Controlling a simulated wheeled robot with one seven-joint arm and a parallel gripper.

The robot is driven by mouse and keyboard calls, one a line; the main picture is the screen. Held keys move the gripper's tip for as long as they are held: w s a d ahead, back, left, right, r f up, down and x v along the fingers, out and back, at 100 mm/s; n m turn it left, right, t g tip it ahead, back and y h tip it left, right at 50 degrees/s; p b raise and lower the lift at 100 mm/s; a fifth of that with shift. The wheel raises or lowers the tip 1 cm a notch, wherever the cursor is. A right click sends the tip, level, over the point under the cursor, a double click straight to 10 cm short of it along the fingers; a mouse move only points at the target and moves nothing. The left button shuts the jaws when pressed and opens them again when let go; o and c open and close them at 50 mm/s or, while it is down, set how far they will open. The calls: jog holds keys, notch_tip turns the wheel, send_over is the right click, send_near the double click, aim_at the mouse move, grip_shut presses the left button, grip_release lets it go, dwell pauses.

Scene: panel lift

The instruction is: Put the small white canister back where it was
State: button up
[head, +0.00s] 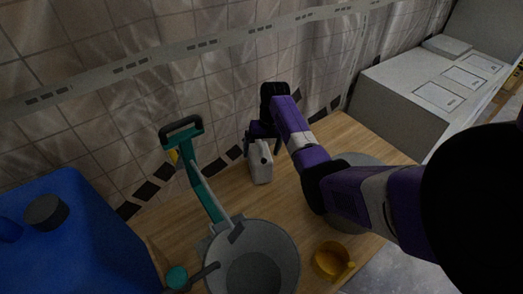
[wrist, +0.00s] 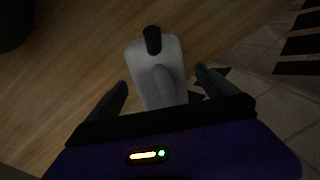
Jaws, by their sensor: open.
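The small white canister (head: 260,162) stands upright on the wooden worktop, close to the tiled wall. In the wrist view the canister (wrist: 156,66) has a black cap and a moulded handle, and it lies between my two fingers. My gripper (head: 263,143) is at the canister's upper part, and in the wrist view my gripper (wrist: 163,88) has its fingers spread on either side. Gaps show between the fingers and the canister. The canister's lower end is partly hidden by my gripper in the wrist view.
A yellow cup (head: 330,260) is at the front edge. A blue container (head: 75,235) fills the lower left. A grey round thing lies partly behind my arm. White boxes (head: 435,85) stand at right.

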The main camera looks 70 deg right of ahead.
notch_tip(320, 180, up, 12)
jog(key=s+d, duration=0.1)
jog(key=shift+s, duration=0.3)
jog(key=shift+d+f, duration=0.15)
dwell(0.4)
